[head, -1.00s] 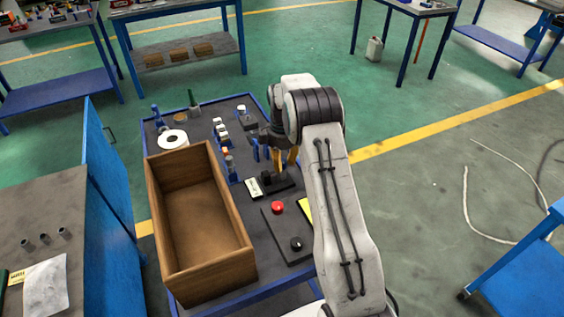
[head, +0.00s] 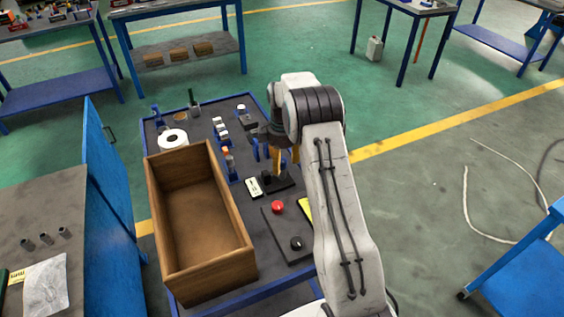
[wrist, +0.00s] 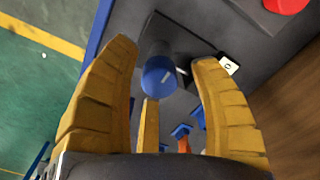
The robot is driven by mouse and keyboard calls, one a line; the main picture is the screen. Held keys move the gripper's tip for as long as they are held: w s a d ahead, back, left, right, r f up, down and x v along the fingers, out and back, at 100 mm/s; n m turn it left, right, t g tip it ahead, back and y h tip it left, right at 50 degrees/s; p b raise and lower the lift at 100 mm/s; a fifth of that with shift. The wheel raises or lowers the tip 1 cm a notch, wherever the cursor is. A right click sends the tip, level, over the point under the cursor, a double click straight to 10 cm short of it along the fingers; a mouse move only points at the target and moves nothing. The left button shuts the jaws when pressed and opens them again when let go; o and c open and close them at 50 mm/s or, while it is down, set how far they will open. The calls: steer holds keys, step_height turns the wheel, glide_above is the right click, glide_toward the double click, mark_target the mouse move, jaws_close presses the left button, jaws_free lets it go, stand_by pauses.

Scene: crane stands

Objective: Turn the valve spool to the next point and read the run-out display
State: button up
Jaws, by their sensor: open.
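A dark upright part with a round blue end (wrist: 158,76), which looks like the valve spool, stands on a dark base plate. My gripper (wrist: 165,54) is open, with its yellow fingers apart around the blue end; I see no clear contact. In the head view my gripper (head: 286,160) is over the black fixture (head: 276,182) on the cart, and the spool is mostly hidden by fingers and arm. A small white plate (head: 254,187), possibly the run-out display, lies left of the fixture. It also shows in the wrist view (wrist: 228,65); its reading is too small to tell.
A deep wooden box (head: 240,215) fills the cart's left front. A red button (head: 278,207) and a black knob (head: 296,243) sit on a dark panel in front of the fixture. Small blue stands (head: 228,163) and a white ring (head: 172,138) stand farther back.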

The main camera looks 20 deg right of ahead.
step_height(320, 180, up, 12)
steer(key=shift+f, duration=0.25)
stand_by(0.3)
stand_by(0.5)
steer(key=m, duration=0.7)
glide_above(282, 160)
steer(key=s, duration=0.2)
step_height(282, 160, down, 6)
steer(key=s+a+f+m+g, duration=0.1)
steer(key=s+a+f+m, duration=0.15)
steer(key=s, duration=0.45)
steer(key=s+a+r, duration=0.2)
steer(key=s+r, duration=0.1)
steer(key=s, duration=0.5)
steer(key=s+a+r, duration=0.3)
steer(key=s+r, duration=0.1)
steer(key=s, duration=0.3)
steer(key=s+a+r, duration=0.2)
steer(key=s+r, duration=0.1)
steer(key=s, duration=0.5)
step_height(282, 160, up, 6)
steer(key=s+a+t, duration=0.2)
steer(key=t, duration=0.2)
steer(key=shift+p, duration=0.35)
